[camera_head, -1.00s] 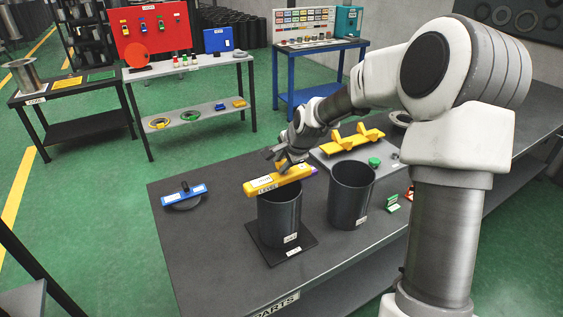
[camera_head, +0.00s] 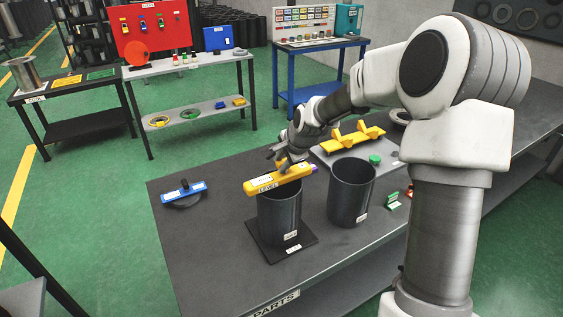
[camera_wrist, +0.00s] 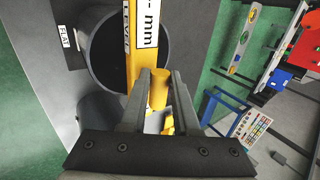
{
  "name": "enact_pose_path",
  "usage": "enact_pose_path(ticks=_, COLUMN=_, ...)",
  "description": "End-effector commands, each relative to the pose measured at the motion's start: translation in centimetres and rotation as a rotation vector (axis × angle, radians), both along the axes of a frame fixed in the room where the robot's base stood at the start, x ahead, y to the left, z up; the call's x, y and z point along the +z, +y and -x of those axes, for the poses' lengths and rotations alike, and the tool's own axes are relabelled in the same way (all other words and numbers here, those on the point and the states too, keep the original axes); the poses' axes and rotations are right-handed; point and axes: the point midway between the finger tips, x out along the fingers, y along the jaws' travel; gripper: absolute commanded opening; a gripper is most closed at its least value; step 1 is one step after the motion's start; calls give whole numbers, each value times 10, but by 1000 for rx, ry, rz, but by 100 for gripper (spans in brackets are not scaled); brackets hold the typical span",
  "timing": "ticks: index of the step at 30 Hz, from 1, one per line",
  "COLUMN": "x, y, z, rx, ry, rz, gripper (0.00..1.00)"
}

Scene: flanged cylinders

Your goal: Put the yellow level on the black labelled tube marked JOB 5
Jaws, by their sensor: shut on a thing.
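The yellow level (camera_head: 262,186) lies across the mouth of the left black tube (camera_head: 280,220), roughly horizontal. I cannot tell whether it touches the rim or hangs just above it. My gripper (camera_head: 284,160) is shut on the level's raised yellow grip from above. In the wrist view my gripper (camera_wrist: 160,82) has its fingers around that grip, and the level (camera_wrist: 143,40) spans the round tube opening. A second black tube (camera_head: 350,198) stands open to the right. Both tubes carry small white labels, too small to read.
The left tube stands on a black plate (camera_head: 264,251), labelled FLAT in the wrist view. A blue tool (camera_head: 184,193) on a dark disc lies left. A grey board (camera_head: 330,158) with a yellow cradle (camera_head: 352,140) and a green knob (camera_head: 375,160) lies behind. The front left tabletop is clear.

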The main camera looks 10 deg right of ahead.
Motion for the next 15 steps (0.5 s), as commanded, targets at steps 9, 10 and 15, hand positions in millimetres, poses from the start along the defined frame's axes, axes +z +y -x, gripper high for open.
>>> enact_pose_path(ticks=9, x=-6, y=0, z=-1, rx=0, ry=-2, rz=1, gripper=0)
enact_pose_path(ticks=10, x=-5, y=0, z=-1, rx=0, ry=-2, rz=1, gripper=0)
enact_pose_path(ticks=15, x=-5, y=0, z=0, rx=0, ry=-2, rz=1, gripper=49)
